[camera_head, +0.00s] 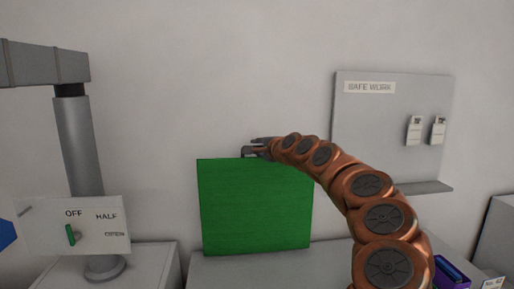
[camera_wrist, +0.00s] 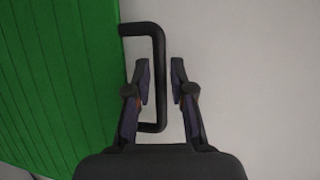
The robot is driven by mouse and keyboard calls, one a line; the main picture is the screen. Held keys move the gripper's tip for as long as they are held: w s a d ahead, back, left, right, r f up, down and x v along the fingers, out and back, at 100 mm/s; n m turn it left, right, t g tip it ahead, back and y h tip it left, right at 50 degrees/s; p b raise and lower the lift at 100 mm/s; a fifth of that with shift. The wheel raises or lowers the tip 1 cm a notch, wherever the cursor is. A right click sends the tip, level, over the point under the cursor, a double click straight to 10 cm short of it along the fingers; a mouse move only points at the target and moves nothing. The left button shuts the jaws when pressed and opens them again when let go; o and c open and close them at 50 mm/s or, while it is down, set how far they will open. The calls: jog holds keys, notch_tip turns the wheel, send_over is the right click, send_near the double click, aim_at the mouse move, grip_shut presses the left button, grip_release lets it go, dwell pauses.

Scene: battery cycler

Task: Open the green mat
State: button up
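The green mat (camera_head: 255,208) stands upright like a panel against the pale wall in the head view. In the wrist view its ribbed green face (camera_wrist: 55,75) fills the left side. A black U-shaped handle (camera_wrist: 160,55) sticks out from the mat's edge. My gripper (camera_wrist: 160,66) is open, with one finger on each side of the handle's long bar; gaps show beside the bar, and depth is hard to judge. In the head view my gripper (camera_head: 257,148) is at the mat's top edge, small and partly hidden by my arm.
A grey post (camera_head: 78,145) with an OFF/HALF switch panel (camera_head: 90,240) stands at the left. A "SAFE WORK" board (camera_head: 385,120) with two small white devices hangs at the right. A purple box (camera_head: 450,272) is at lower right. The wall above the mat is bare.

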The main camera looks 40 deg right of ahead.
jog(key=shift+c, duration=0.3)
grip_shut()
